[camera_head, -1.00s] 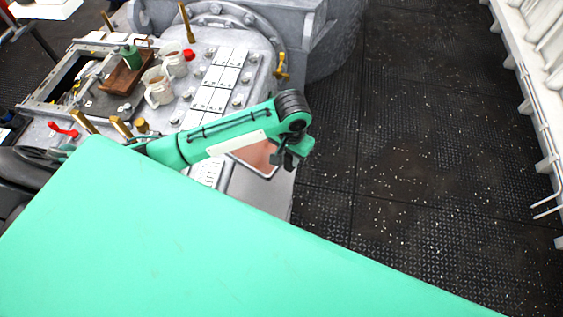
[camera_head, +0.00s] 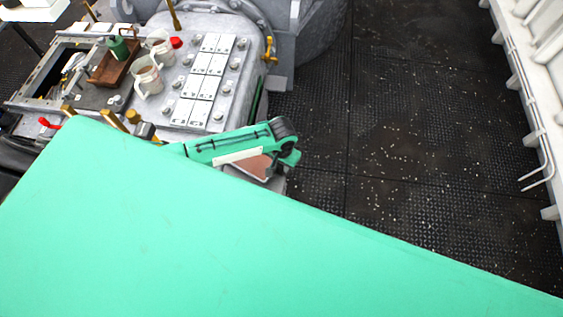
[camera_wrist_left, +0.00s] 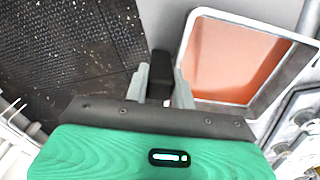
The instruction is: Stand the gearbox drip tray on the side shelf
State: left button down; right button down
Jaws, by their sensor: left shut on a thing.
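My left gripper (camera_head: 287,168) is beside the right side of the grey gearbox. The drip tray (camera_head: 256,165), reddish inside with a pale rim, shows just under my forearm, partly hidden. In the left wrist view the tray (camera_wrist_left: 235,62) is right of the closed fingers (camera_wrist_left: 160,88), tilted in the picture. A black block (camera_wrist_left: 160,70), perhaps its handle, is between the fingers. A grey ledge (camera_head: 277,185) shows under the tray and may be the side shelf; whether they touch I cannot tell. My right gripper is not in view.
The gearbox top carries a brown tray (camera_head: 103,77), a green can (camera_head: 119,46), white mugs (camera_head: 147,77), brass posts and bolted plates (camera_head: 205,75). A yellow valve handle (camera_head: 269,48) is at its right edge. Dark riveted floor (camera_head: 400,130) lies open to the right, up to a white wall.

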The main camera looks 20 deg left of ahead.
pick_arm(q)
jog(key=c, duration=1.2)
grip_release()
jog(key=shift+f, duration=0.1)
jog(key=shift+o, duration=0.2)
notch_tip(320, 180, up, 12)
jog(key=b, duration=0.1)
jog(key=shift+b, duration=0.4)
jog(key=shift+s, duration=0.1)
